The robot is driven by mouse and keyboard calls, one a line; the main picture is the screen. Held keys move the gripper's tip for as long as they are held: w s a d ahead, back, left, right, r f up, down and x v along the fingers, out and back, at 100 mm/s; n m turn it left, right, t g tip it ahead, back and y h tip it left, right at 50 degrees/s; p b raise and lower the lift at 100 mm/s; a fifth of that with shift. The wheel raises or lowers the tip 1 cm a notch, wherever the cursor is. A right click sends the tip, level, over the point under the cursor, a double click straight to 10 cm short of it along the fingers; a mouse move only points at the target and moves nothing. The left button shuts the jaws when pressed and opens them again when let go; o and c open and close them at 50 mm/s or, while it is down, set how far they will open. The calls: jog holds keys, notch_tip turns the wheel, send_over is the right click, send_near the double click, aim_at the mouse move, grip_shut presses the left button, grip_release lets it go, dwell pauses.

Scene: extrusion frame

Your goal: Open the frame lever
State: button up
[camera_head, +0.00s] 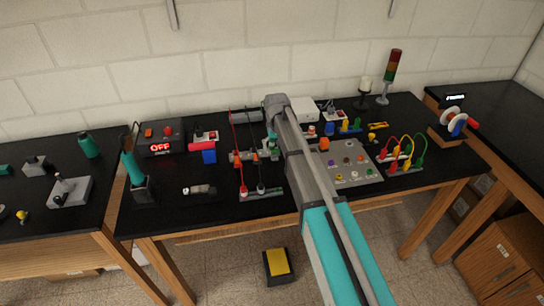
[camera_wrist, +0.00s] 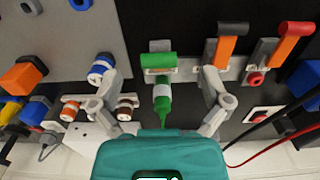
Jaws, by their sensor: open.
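My gripper (camera_wrist: 160,92) is open in the wrist view, with one grey finger on each side of a green part. This green lever-like part (camera_wrist: 162,96) has a pale band and hangs from a green block on a grey mount (camera_wrist: 160,47). The fingers look apart from it, though I cannot tell the depth gap. I cannot tell for sure which is the frame lever. In the head view my arm hides much of this area.
Red and black cables run at the lower right. In the head view, a grey panel (camera_head: 350,177) and coloured cable plugs (camera_head: 405,160) lie right of my arm. The table's front right is clear.

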jog(key=shift+f+b, duration=1.15)
jog(key=shift+f, duration=0.3)
jog(key=c, duration=1.1)
jog(key=shift+w+a+r+g, duration=0.2)
jog(key=shift+w+g, duration=0.15)
jog(key=shift+g, duration=0.35)
jog(key=shift+r+g+h, duration=0.15)
jog(key=shift+g+h, duration=0.25)
jog(key=shift+g, duration=0.3)
jog(key=o, duration=1.1)
